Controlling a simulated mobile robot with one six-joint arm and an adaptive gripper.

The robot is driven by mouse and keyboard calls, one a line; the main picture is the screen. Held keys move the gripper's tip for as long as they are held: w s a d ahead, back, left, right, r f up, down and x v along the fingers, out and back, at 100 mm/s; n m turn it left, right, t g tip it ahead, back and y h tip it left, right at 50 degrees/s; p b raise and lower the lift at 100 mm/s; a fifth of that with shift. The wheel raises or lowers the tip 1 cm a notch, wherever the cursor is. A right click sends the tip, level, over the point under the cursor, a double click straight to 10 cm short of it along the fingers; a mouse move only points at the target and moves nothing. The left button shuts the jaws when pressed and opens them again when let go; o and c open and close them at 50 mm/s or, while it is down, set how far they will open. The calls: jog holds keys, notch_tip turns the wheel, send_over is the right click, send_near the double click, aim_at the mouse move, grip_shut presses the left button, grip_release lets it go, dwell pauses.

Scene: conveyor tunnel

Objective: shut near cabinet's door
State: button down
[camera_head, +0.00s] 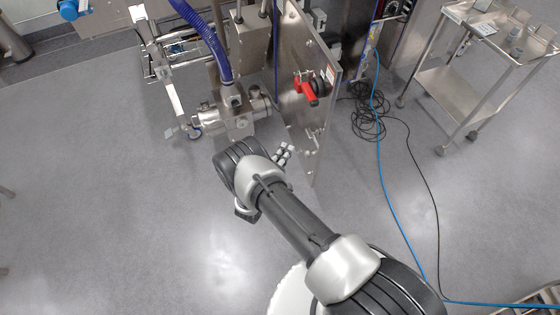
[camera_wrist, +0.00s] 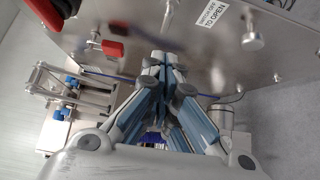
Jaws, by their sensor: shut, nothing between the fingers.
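The near cabinet's door (camera_head: 303,130) is a steel panel standing ajar in the head view, seen at a steep angle. It bears a red handle (camera_head: 308,91) with a black knob beside it. In the wrist view the door (camera_wrist: 205,50) fills much of the upper part, with a red piece (camera_wrist: 112,48) at left and a label reading "to open". My gripper (camera_head: 285,153) is just left of the door's lower part. It also shows in the wrist view (camera_wrist: 163,60), fingers together and empty, pointing at the panel. I cannot tell whether it touches the door.
Left of the door are steel machinery (camera_head: 237,118) and a blue hose (camera_head: 212,40). Right of it, black cable coils (camera_head: 370,115) and a blue cable (camera_head: 378,190) lie on the floor. A steel trolley (camera_head: 455,90) stands at upper right. The floor at left is clear.

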jog(key=w+d, duration=0.3)
jog(key=d, duration=0.2)
jog(key=shift+d+b, duration=0.2)
jog(key=shift+b, duration=0.25)
jog(key=shift+d, duration=0.15)
